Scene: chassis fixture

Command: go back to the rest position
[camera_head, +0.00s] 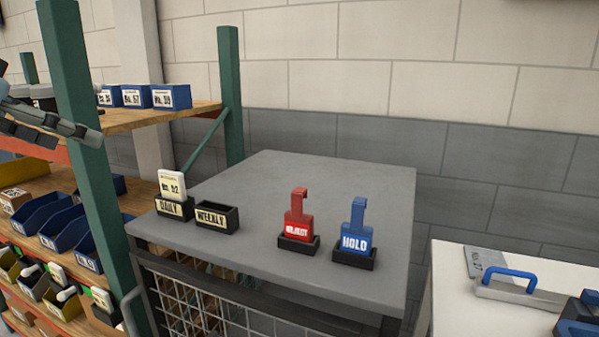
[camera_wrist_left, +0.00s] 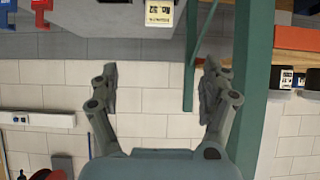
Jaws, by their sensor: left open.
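My left gripper (camera_head: 58,132) is at the far left edge of the head view, in front of the green shelf post. In the left wrist view its two fingers (camera_wrist_left: 160,82) stand wide apart with nothing between them. The grey table (camera_head: 290,170) is well to the right of it. My right gripper is in neither view.
On the table, a white card (camera_head: 172,186) stands in the DAILY holder (camera_head: 175,209), beside the empty-looking WEEKLY holder (camera_head: 217,218). A red tag (camera_head: 298,221) and a blue HOLD tag (camera_head: 355,231) stand in black holders. A green post (camera_head: 84,130) and shelves with bins flank the left gripper.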

